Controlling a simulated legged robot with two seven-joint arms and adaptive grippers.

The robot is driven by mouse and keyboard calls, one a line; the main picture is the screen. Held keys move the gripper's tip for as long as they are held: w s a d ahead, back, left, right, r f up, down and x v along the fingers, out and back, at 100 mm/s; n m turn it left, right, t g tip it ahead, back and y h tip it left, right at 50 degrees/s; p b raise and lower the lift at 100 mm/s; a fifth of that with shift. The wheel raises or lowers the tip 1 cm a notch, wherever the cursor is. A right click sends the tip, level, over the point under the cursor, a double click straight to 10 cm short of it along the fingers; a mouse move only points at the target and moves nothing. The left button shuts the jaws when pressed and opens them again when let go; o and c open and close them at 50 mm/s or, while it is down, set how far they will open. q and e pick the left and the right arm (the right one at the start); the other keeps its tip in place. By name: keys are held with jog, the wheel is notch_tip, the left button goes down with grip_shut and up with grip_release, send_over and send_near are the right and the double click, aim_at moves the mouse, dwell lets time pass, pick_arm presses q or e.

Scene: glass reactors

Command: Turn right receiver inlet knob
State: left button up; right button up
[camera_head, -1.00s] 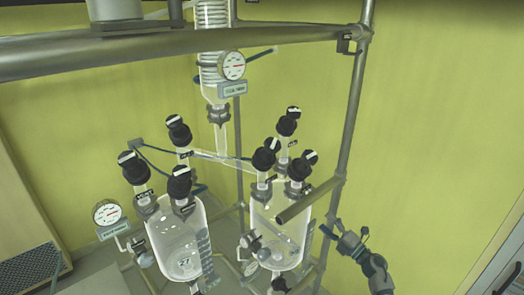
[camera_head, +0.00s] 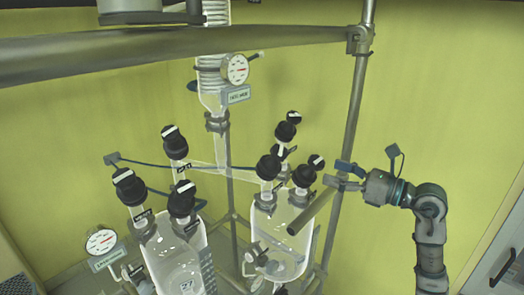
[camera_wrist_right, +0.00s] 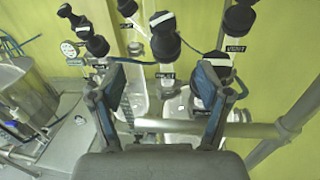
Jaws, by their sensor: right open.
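The right receiver (camera_head: 283,238) is a clear glass vessel with several black knobs marked by white bars on its necks. One knob (camera_head: 303,176) is at its front right, another (camera_head: 268,167) at its front left, and a taller pair (camera_head: 286,131) stands behind. I cannot tell which is the inlet knob, as the labels are unreadable. My right gripper (camera_head: 338,174) is open just right of the front-right knob, with no visible grip. In the wrist view my right gripper (camera_wrist_right: 160,85) has its fingers spread, and a black knob (camera_wrist_right: 212,66) shows by the right finger. My left gripper is out of view.
A metal bar (camera_head: 314,211) juts out before the right receiver. An upright pole (camera_head: 352,125) stands behind my right gripper. The left receiver (camera_head: 178,262) has its own black knobs. A gauge (camera_head: 236,69) hangs above.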

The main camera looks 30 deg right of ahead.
jog(key=a+r, duration=0.1)
jog(key=p, duration=0.5)
send_near(282, 152)
jog(key=w, duration=0.4)
jog(key=shift+h, duration=0.4)
jog(key=w+a, duration=0.3)
jog(key=shift+w+a+p, duration=0.2)
jog(key=shift+a+p, duration=0.1)
jog(key=shift+p, duration=0.05)
jog(key=w+a, duration=0.2)
jog(key=a, duration=0.1)
jog(key=shift+r+p, duration=0.15)
jog(key=shift+p, duration=0.15)
jog(key=shift+w, duration=0.1)
jog(key=d, duration=0.3)
jog(key=shift+f, duration=0.4)
jog(key=c, duration=0.6)
jog(key=shift+a+r, duration=0.1)
jog(key=c, duration=0.4)
jog(key=shift+a+r, duration=0.15)
jog(key=shift+a, duration=0.5)
jog(key=shift+c, duration=0.8)
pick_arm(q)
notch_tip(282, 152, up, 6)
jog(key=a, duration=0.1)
pick_arm(e)
jog(key=shift+d, duration=0.15)
